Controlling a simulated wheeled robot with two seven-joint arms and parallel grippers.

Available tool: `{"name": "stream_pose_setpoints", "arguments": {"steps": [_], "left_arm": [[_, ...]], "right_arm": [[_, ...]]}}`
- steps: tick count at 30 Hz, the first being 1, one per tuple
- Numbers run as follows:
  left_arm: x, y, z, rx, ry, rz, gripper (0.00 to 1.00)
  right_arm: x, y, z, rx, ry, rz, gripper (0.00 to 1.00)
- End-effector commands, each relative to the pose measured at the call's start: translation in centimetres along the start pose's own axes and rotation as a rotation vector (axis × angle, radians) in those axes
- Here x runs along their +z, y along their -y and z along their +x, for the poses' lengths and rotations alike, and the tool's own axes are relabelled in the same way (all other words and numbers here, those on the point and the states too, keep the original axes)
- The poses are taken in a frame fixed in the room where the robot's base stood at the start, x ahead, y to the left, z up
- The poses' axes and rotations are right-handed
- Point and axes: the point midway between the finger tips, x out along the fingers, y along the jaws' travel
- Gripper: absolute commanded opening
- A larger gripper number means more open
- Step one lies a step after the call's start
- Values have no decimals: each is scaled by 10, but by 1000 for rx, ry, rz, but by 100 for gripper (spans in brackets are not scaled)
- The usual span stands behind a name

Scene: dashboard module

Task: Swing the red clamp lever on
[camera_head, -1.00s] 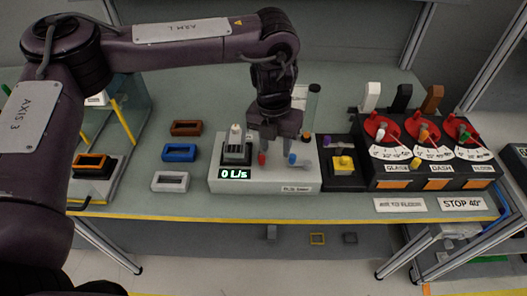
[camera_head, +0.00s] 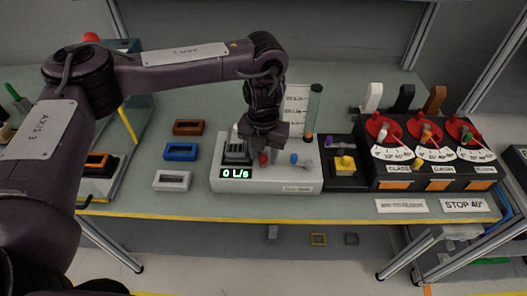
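The white module (camera_head: 230,187) with a "0 L/s" display stands on the bench at the centre. A small red knob, which looks like the end of the red clamp lever (camera_head: 264,159), shows on its top, left of a blue-tipped lever (camera_head: 294,159). My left gripper (camera_head: 264,152) points down right at the red knob. Its fingers look spread, one to each side of the knob, and I see nothing gripped. The rest of the red lever is hidden by the gripper. A dark grey block (camera_head: 236,152) sits just left of the gripper. My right gripper is out of view.
Brown (camera_head: 188,127), blue (camera_head: 181,151) and white (camera_head: 172,181) frames lie left of the module. A clear cylinder (camera_head: 314,108) stands behind it. A yellow-button box (camera_head: 345,164) and a panel of red dials (camera_head: 420,140) stand to the right.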

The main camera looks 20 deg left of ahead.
Motion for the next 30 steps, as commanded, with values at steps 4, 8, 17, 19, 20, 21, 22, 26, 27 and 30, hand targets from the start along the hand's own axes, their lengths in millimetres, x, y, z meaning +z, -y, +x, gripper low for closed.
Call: {"name": "stream_pose_setpoints", "arguments": {"steps": [4, 8, 17, 19, 20, 21, 22, 26, 27, 30], "left_arm": [[0, 0, 0, 0, 0, 0, 39], [0, 0, 0, 0, 0, 0, 22], [0, 0, 0, 0, 0, -1, 0], [0, 0, -1, 0, 0, -6, 0], [0, 0, -1, 0, 0, -9, 0], [0, 1, -1, 0, 0, -16, 0], [0, 1, -1, 0, 0, -23, 0], [1, 3, -2, 0, 0, -73, 0], [2, 4, -2, 0, -1, -94, 0], [3, 8, -3, 0, -1, -160, 0]], "right_arm": [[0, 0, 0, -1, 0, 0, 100], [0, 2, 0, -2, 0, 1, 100], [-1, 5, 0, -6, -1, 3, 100], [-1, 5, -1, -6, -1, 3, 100], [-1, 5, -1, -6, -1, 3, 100], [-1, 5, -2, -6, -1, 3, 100], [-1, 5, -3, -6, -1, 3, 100], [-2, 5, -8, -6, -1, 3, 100], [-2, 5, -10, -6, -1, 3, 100], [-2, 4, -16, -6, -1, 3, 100]]}}
